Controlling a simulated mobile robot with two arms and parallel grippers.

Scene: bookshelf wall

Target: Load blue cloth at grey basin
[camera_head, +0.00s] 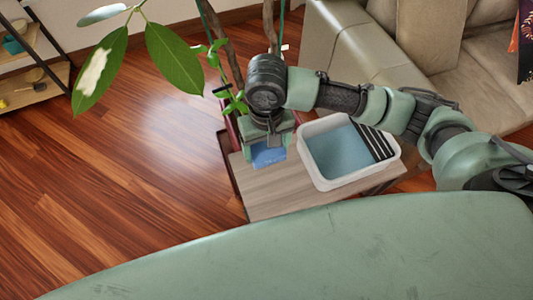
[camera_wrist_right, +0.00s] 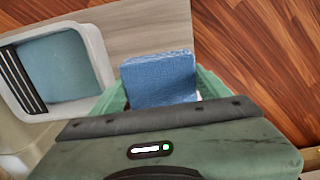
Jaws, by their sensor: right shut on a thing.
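The blue cloth (camera_wrist_right: 160,78) is a folded block between the fingers of my right gripper (camera_head: 270,150), which is shut on it. In the head view the cloth (camera_head: 268,156) shows at the fingertips, over the left part of the wooden table. I cannot tell whether it touches the tabletop. The basin (camera_head: 313,172) has a pale grey-white rim and a blue-grey inside with dark stripes at one end. It stands on the table just right of my right gripper. The basin also shows at the left in the right wrist view (camera_wrist_right: 97,50). My left gripper is not in view.
The small wooden table (camera_head: 262,205) has bare top in front of the cloth and basin. A leafy plant (camera_head: 180,52) rises behind and left of my right gripper. A beige sofa (camera_head: 345,45) stands behind. A shelf (camera_head: 38,88) is at the far left.

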